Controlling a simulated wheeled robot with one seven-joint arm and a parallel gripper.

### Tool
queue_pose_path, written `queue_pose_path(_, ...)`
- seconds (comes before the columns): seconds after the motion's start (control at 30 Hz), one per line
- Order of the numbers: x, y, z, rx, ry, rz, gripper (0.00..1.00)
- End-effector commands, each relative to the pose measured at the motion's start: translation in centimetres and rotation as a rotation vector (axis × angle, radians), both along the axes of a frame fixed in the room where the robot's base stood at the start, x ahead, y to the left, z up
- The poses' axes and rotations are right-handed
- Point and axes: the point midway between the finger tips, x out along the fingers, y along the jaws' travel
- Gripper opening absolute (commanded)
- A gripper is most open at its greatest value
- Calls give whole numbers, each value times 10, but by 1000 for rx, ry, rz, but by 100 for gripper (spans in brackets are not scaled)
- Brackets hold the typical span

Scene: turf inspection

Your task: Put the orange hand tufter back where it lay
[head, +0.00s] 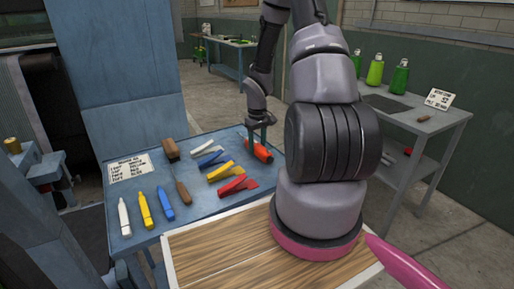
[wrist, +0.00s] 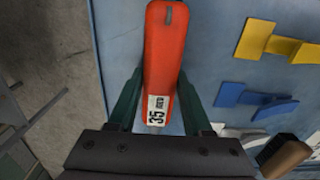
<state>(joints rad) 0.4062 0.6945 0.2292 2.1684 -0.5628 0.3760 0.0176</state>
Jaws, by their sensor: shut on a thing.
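The orange hand tufter (head: 262,152) is at the far right edge of the blue table (head: 205,222). In the wrist view the tufter (wrist: 165,45) runs lengthwise between the fingers, with a white label reading 35 near its end. My gripper (head: 260,140) points down and is shut on the tufter; both dark green fingers of my gripper (wrist: 160,82) show on its sides. I cannot tell whether the tufter touches the tabletop or hangs just above it.
White, blue, yellow (head: 226,171) and red (head: 237,185) pieces lie left of the tufter. A wooden-handled tool (head: 182,190), a brown block (head: 171,150), a lettered card (head: 129,167) and several markers (head: 145,210) share the table. A grey side table (head: 425,130) with green bottles stands right.

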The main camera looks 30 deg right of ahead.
Motion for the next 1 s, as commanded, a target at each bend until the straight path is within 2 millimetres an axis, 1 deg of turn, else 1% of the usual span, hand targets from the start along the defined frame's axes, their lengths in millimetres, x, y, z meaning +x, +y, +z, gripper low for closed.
queue_pose_path(0.03, 0, 0, -4, 0, -1, 2, 0)
queue_pose_path(0.37, 1, 0, -6, 0, -1, 1, 0)
queue_pose_path(0.4, 0, 0, -6, 0, -1, 0, 61)
queue_pose_path(0.43, 0, 0, -6, 0, -1, 0, 73)
queue_pose_path(0.47, 0, 0, -6, 0, -1, 0, 80)
queue_pose_path(0.8, 1, 0, -4, 0, -2, 0, 80)
queue_pose_path(0.87, 1, 0, 0, -1, -3, -1, 80)
queue_pose_path(0.97, 2, -1, 14, 0, -6, -3, 80)
queue_pose_path(1.0, 1, -1, 22, 0, -6, -2, 80)
